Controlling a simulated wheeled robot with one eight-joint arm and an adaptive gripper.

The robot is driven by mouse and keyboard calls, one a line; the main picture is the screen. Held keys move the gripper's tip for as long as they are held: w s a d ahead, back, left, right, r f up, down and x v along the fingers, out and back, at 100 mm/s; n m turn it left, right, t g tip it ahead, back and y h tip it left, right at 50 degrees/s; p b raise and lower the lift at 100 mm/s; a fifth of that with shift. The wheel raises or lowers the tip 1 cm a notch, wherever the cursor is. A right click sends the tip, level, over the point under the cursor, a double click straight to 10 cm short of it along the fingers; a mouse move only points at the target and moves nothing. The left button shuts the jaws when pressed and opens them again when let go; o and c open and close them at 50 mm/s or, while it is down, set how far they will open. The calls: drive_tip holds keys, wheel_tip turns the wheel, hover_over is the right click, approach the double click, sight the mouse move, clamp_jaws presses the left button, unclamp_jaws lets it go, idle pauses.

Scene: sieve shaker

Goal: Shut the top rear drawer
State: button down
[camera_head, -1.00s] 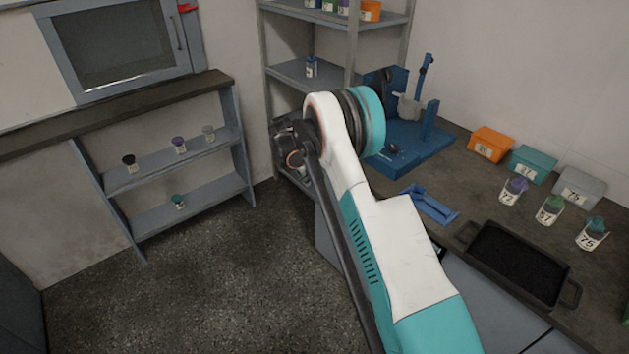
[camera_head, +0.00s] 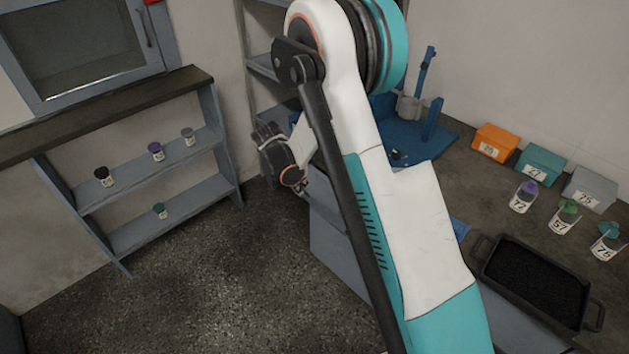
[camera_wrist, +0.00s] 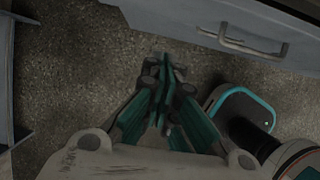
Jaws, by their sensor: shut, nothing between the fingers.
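In the wrist view, a grey drawer front (camera_wrist: 215,22) with a metal bar handle (camera_wrist: 250,44) crosses the upper right. I cannot tell from this view which drawer it is. My gripper (camera_wrist: 163,70) is shut and empty, with its fingertips over the floor, below and left of the handle and apart from it. In the head view, my wrist hangs left of the counter, and the fingertips are not clearly seen. Grey cabinetry (camera_head: 340,255) shows below the counter there; my arm hides most of its fronts.
The counter carries a black tray (camera_head: 535,283), an orange box (camera_head: 494,142), several labelled jars and a blue stand (camera_head: 428,132). A low grey shelf (camera_head: 165,190) stands at left. The floor (camera_head: 215,280) between shelf and cabinetry is clear.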

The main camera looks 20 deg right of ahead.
drive_tip(key=shift+w+d+f+b, duration=0.35)
drive_tip(key=shift+d+f+b, duration=0.55)
drive_tip(key=shift+d+f, duration=0.45)
drive_tip(key=shift+w+d+f+b, duration=0.35)
drive_tip(key=shift+d+f+b, duration=0.7)
drive_tip(key=shift+f, duration=0.65)
drive_tip(key=shift+w+d+f+b, duration=0.35)
drive_tip(key=shift+d+f+b, duration=0.45)
drive_tip(key=shift+d+f, duration=0.6)
drive_tip(key=shift+a+f, duration=0.1)
drive_tip(key=shift+a, duration=0.05)
